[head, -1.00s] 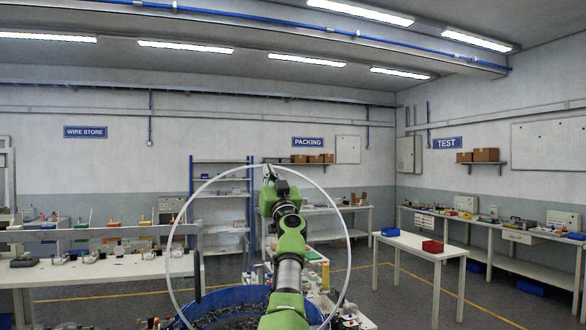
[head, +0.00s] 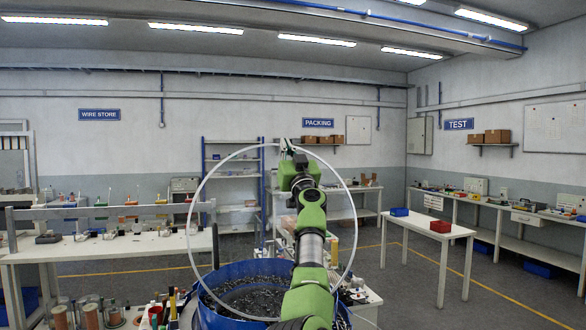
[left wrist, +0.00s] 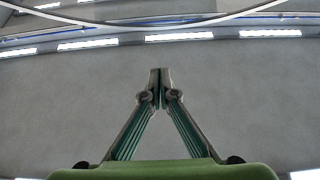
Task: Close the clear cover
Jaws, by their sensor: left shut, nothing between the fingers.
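The clear cover (head: 189,228) is a large see-through disc with a pale round rim. It stands raised and nearly upright over the blue bowl (head: 240,268), which holds many small dark parts. My left gripper (head: 285,145) is at the top of the cover's rim, with its arm reaching up across the disc. I cannot tell whether it touches the rim. In the left wrist view the gripper (left wrist: 160,75) is shut and empty, and the cover's rim (left wrist: 150,24) arcs across the top of the picture, apart from the fingertips. My right gripper is not in view.
A white bench (head: 110,252) stands at the left. Wire spools (head: 90,316) and tools sit left of the bowl. A white table with a red bin (head: 440,226) and a blue bin (head: 400,211) stands at the right. Open floor lies beyond the bowl.

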